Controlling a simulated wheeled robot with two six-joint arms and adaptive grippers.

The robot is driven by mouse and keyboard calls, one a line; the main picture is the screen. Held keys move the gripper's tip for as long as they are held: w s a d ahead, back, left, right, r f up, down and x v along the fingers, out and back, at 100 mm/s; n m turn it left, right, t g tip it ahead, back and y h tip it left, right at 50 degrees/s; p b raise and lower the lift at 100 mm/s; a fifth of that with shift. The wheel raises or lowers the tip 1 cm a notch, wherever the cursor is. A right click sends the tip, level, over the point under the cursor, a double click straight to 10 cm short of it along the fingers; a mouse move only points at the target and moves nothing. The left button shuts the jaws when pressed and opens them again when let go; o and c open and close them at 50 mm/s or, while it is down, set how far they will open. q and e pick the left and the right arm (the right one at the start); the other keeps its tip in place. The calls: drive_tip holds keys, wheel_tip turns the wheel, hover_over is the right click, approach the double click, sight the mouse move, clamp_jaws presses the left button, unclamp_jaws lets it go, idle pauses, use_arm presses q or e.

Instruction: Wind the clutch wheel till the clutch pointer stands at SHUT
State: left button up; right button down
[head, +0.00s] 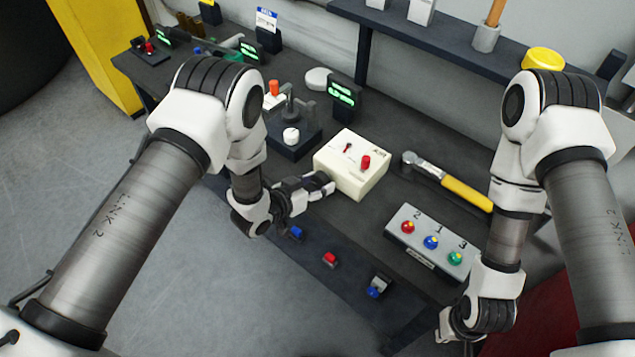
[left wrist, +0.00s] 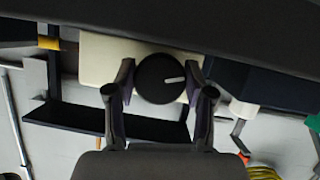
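A cream box (head: 343,180) stands on the dark bench in the head view, with a small dark-red pointer (head: 348,148) and a red knob (head: 366,161) on top. Its lettering is too small to read. In the left wrist view a black round wheel (left wrist: 158,80) with a white mark toward the right sits against the cream box face (left wrist: 100,62); the head view hides this wheel. My left gripper (head: 325,184) is at the box's front-left side, its open fingers (left wrist: 162,68) on either side of the wheel; contact is unclear. My right gripper (head: 455,330) is low at right, its fingers not clear.
A button box (head: 410,245) with red, blue and green buttons stands right of the cream box. A yellow-handled wrench (head: 450,185) lies behind it. A dark fixture with a white knob (head: 291,136) stands left. Switches line the bench front, including a red one (head: 329,259).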

use_arm(q)
drive_tip(key=shift+f+m+y+b, duration=0.15)
drive_tip(key=shift+m+y+b, duration=0.15)
drive_tip(key=shift+m+b, duration=0.15)
drive_tip(key=shift+m+t+b, duration=0.25)
drive_tip(key=shift+t+b, duration=0.15)
drive_tip(key=shift+y, duration=0.3)
drive_tip(key=shift+r, duration=0.2)
drive_tip(key=o, duration=1.2)
drive_tip(key=shift+c, duration=0.2)
drive_tip(key=shift+w+d+f, duration=0.1)
drive_tip(key=v, duration=1.2)
